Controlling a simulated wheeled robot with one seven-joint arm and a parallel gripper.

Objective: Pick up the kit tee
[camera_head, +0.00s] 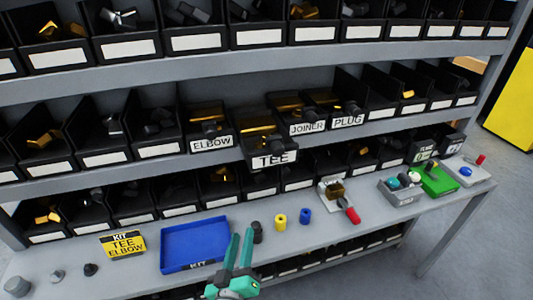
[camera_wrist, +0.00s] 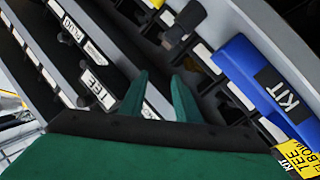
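The black bin labelled TEE (camera_head: 262,126) juts out from the middle shelf, with brass-coloured pieces inside; no single tee can be made out. Its label also shows at the left in the wrist view (camera_wrist: 97,89). My gripper (camera_head: 242,235) is over the bench's front part, right of the blue KIT tray (camera_head: 195,243), below and in front of the TEE bin. In the wrist view my gripper (camera_wrist: 160,78) has its two green fingers apart, with nothing seen between them. The blue tray (camera_wrist: 258,75) looks empty in the head view.
ELBOW (camera_head: 210,132), JOINER (camera_head: 302,117) and PLUG (camera_head: 347,112) bins flank the TEE bin. A dark fitting (camera_head: 257,231), yellow cylinder (camera_head: 281,222) and blue cylinder (camera_head: 305,216) stand right of my gripper. A yellow KIT TEE ELBOW card (camera_head: 123,245) is left of the tray.

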